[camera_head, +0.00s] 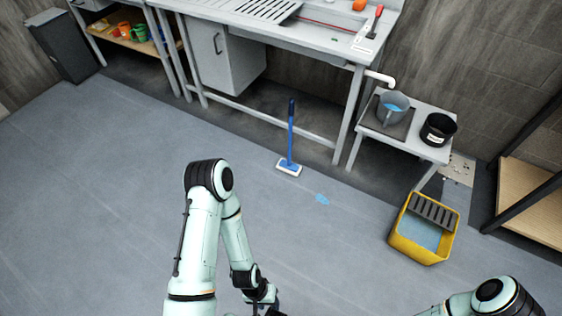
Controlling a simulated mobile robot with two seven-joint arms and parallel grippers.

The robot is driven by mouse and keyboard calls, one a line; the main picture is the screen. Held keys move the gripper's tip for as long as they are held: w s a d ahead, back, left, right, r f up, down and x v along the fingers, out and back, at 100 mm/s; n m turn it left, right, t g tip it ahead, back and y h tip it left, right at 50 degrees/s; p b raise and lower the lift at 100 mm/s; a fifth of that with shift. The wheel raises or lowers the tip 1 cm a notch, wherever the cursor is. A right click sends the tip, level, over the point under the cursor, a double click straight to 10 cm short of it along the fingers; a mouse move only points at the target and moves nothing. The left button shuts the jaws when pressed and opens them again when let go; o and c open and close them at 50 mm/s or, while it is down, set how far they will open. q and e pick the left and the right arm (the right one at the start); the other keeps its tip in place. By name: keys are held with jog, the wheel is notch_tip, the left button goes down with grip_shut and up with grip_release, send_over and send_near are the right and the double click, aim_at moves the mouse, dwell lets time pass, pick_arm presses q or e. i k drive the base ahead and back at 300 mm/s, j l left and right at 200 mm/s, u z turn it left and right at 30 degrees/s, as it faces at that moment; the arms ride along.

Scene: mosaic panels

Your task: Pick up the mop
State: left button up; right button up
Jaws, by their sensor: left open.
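The mop (290,138) stands upright on the grey floor in front of the long bench, in the middle of the head view. It has a dark-topped blue handle and a flat white and blue head (288,169) resting on the floor. My left gripper (266,300) is low in the view at the bottom edge, well short of the mop and apart from it. It is open, and its fingertips are partly cut off by the frame edge. My right arm shows at the lower right, but its gripper is outside the view.
A blue puddle (322,199) lies right of the mop head. A yellow mop bucket (424,232) with water stands farther right. A small table (390,138) holds a grey pot (393,107) and a black pot (438,129). The long bench (318,38) stands behind. Floor between my arm and the mop is clear.

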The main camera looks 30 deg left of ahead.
aim_at(290, 167)
jog(key=i+u, duration=0.7)
jog(key=i+l+u, duration=0.1)
jog(key=u, duration=0.25)
jog(key=i+l, duration=0.3)
jog(key=i, duration=0.2)
jog(key=i+l, duration=0.35)
jog(key=i, duration=0.2)
jog(key=i+l+u, duration=0.1)
jog(key=i+l, duration=0.2)
jog(key=i, duration=0.2)
